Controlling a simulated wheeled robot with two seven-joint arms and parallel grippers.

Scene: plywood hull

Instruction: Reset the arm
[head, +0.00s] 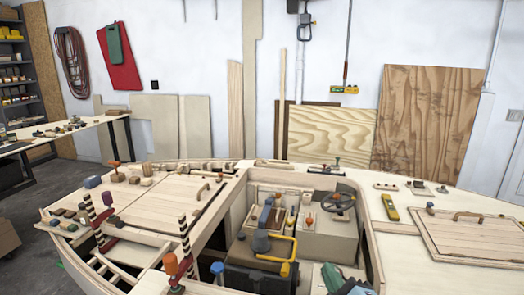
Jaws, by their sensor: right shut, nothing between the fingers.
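My right gripper (334,277) shows only in part at the bottom edge of the head view, right of centre. It looks green and grey and is low over the near end of the hull's open cockpit. It is shut with nothing held. The rest of my right arm is cut off by the frame's edge. My left gripper and left arm are not in the view.
The plywood hull (405,262) fills the foreground. A yellow-handled tool (285,255) and a steering wheel (338,197) are in its cockpit. Red-and-black clamps (175,268) stand up at left. A hatch with a handle (468,217) is at right. A workbench (65,132) stands behind left.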

